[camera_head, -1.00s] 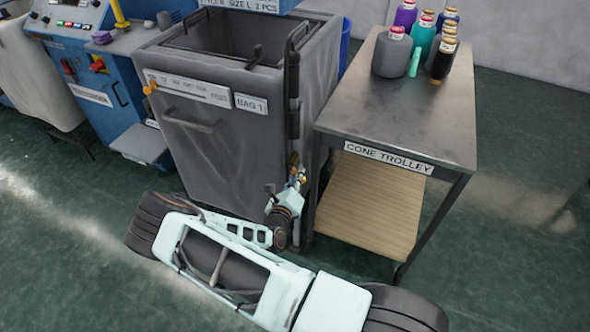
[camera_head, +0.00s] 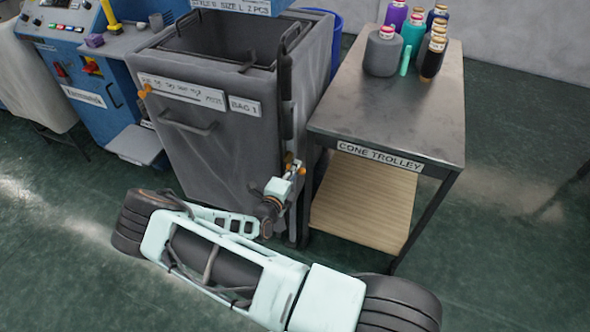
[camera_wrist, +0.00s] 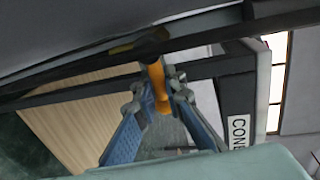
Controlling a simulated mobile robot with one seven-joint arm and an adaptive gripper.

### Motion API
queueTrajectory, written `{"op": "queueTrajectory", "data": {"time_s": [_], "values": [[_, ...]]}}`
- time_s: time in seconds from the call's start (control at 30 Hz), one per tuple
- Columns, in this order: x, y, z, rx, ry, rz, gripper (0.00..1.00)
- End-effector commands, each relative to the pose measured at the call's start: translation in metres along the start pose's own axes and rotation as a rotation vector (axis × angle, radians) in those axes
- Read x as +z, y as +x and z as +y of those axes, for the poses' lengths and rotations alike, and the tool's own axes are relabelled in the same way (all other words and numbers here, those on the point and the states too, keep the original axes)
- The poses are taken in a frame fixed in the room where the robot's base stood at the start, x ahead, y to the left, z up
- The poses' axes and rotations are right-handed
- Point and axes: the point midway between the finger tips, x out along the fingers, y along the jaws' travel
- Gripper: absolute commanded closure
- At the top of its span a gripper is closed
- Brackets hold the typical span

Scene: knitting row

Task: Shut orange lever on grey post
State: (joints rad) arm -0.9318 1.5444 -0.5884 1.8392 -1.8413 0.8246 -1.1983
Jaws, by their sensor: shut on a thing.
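The orange lever (camera_wrist: 158,88) stands between my fingertips in the wrist view, at a dark pivot on a dark bar. My gripper (camera_head: 295,172) is at the lever there. In the wrist view my gripper (camera_wrist: 156,100) has both blue fingers closed on the lever from either side. Its exact angle is hard to tell.
The grey bin (camera_head: 195,145), labelled BAG 1, stands just left of my gripper. The cone trolley (camera_head: 425,125) stands close on the right, with several yarn cones at its back and a wooden lower shelf (camera_head: 365,200). Green floor is clear at the right.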

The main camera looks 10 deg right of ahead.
Motion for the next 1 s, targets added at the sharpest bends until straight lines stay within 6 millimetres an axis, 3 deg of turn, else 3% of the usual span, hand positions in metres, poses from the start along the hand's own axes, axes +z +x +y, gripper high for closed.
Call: {"op": "queueTrajectory", "data": {"time_s": [0.6,0.63,0.67,1.0], "values": [[0.0003,-0.0007,-0.001,0.001,-0.039,0.007,1.0],[0.0003,-0.0007,-0.001,0.001,-0.039,0.007,0.87],[0.0003,-0.0007,-0.0011,0.001,-0.038,0.007,0.83],[0.0006,-0.0029,-0.0013,0.001,-0.037,0.006,0.82]]}}
